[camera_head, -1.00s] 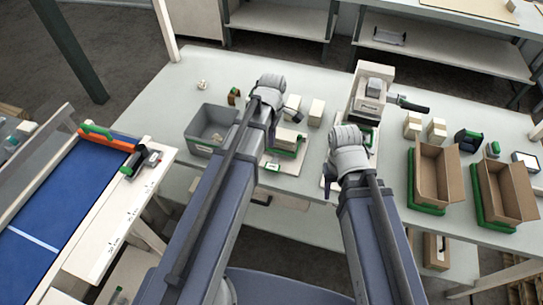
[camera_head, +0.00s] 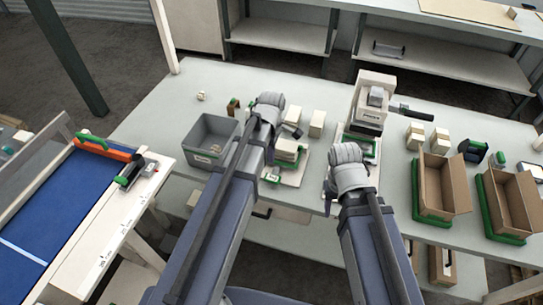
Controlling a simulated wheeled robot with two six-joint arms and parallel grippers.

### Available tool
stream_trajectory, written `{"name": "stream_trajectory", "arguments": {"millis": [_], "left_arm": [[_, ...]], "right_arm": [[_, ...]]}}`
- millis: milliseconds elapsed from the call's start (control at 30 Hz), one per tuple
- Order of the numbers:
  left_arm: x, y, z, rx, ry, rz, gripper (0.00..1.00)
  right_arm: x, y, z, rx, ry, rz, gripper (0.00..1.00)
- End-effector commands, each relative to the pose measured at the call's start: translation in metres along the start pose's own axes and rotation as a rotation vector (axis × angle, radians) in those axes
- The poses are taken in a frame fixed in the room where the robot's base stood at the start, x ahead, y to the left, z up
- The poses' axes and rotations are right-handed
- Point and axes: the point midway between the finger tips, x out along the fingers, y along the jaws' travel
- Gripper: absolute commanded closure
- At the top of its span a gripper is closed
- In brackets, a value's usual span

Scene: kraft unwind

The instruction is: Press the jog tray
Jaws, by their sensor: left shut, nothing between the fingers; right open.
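A low pale tray (camera_head: 293,178) with green parts sits on the table in the middle, and a cream stack with a green band (camera_head: 287,150) lies in it. I take this for the jog tray, but no label is readable. My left gripper (camera_head: 291,131) is shut and empty, at the stack's upper edge in the picture; I cannot tell whether it touches. My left arm hides the tray's left side. My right gripper (camera_head: 329,194) is open and empty, right of the tray near the table's front edge, partly hidden by its wrist.
A grey bin (camera_head: 207,146) stands left of my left arm. A pale machine with a dark handle (camera_head: 371,105) stands behind my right wrist. Cardboard boxes (camera_head: 445,187) on green bases stand at right. A blue conveyor (camera_head: 62,195) is at left.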

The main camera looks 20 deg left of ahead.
Motion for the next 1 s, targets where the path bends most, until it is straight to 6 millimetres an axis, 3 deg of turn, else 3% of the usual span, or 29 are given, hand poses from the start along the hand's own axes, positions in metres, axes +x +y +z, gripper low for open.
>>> {"name": "stream_trajectory", "arguments": {"millis": [33,600,1000], "left_arm": [[0.015,0.000,0.000,0.000,0.000,0.000,1.00],[0.092,0.000,0.000,0.000,0.000,0.000,1.00],[0.101,0.000,0.000,0.000,0.000,0.000,1.00]], "right_arm": [[0.015,-0.001,-0.001,-0.001,0.000,0.000,0.50],[0.092,-0.009,-0.005,0.001,0.000,0.000,0.50],[0.101,-0.010,-0.006,0.001,0.000,0.000,0.50]]}}
